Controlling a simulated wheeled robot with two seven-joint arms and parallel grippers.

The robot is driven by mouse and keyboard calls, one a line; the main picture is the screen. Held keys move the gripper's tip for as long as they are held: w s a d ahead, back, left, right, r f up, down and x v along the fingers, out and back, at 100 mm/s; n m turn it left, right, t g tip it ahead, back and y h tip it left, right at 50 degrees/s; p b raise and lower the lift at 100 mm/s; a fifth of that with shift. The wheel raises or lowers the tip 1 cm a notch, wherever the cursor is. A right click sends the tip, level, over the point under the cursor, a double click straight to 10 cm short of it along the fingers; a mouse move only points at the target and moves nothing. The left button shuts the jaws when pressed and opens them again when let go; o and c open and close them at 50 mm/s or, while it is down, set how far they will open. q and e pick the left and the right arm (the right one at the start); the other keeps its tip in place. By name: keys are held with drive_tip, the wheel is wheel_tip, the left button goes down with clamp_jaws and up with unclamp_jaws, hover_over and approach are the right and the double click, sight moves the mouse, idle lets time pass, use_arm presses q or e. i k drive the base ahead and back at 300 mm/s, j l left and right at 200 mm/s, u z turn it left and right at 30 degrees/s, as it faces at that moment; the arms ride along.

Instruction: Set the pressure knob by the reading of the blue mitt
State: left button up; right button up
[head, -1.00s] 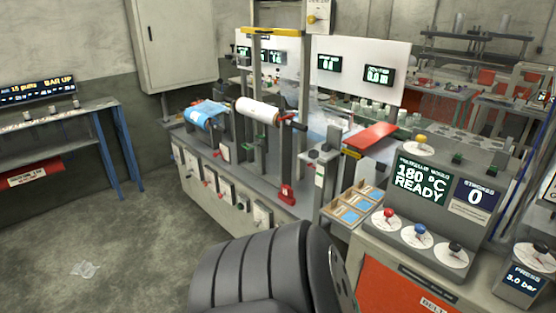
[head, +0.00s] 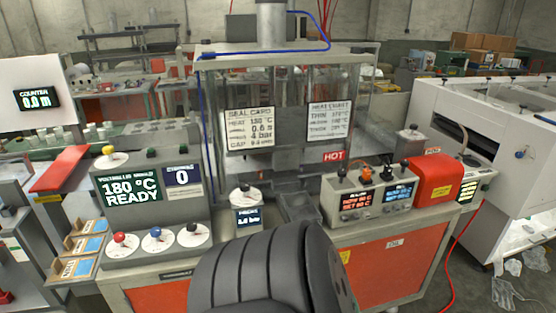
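The pressure unit (head: 247,213) stands at the front of the press, a small box with a dark knob (head: 245,188) on a white dial. Its small display reads PRESS and a bar value too blurred to read surely. I cannot make out a blue mitt; blue flat pieces (head: 89,244) lie in a wooden tray at the left, and I cannot tell what they are. Neither of my grippers shows. A black ribbed part of mine fills the bottom middle.
A panel (head: 130,190) reads 180 °C READY and 0, with red, blue and black knobs below. A control box (head: 371,199) and red cover (head: 433,178) stand at right.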

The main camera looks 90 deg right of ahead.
sight(244, 186)
drive_tip(key=z, duration=2.5)
drive_tip(key=k+l, duration=0.1)
drive_tip(key=l, duration=0.3)
drive_tip(key=i+u, duration=0.05)
